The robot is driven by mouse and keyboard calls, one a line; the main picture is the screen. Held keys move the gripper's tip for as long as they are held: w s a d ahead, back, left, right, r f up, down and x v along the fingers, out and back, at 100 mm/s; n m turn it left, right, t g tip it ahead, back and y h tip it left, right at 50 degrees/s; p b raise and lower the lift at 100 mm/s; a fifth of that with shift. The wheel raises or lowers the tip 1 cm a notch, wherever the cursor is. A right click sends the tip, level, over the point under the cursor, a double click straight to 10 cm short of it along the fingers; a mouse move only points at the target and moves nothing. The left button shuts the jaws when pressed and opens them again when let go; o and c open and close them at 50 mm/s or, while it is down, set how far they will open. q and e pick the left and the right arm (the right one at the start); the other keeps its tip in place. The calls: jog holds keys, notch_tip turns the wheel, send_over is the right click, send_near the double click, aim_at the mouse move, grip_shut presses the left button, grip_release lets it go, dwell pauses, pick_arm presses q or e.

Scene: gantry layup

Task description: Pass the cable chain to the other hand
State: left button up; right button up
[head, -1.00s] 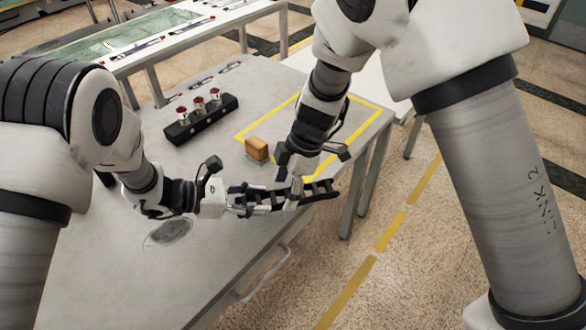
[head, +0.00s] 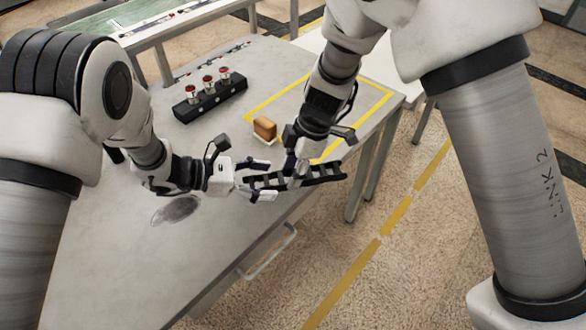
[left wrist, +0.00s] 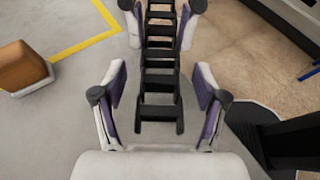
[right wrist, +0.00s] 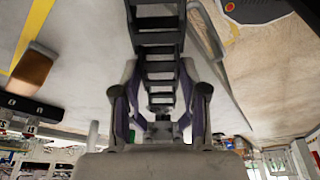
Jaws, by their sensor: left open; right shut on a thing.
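The black cable chain (head: 322,174) is a ladder-like strip held above the table's front edge. My right gripper (head: 300,168) is shut on it near its middle; in the right wrist view the chain (right wrist: 158,68) runs between the fingers (right wrist: 160,122). My left gripper (head: 258,184) is open at the chain's left end. In the left wrist view the chain's near end (left wrist: 160,112) lies between the spread left fingers (left wrist: 160,92), with a gap on each side. The right gripper's fingers show farther along the chain there.
An orange-brown block (head: 265,127) on a small white base stands behind the grippers. A black holder (head: 210,102) with red-topped pieces is farther back. Yellow tape (head: 377,88) outlines a table area.

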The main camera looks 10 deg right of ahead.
pick_arm(q)
jog(key=v, duration=1.2)
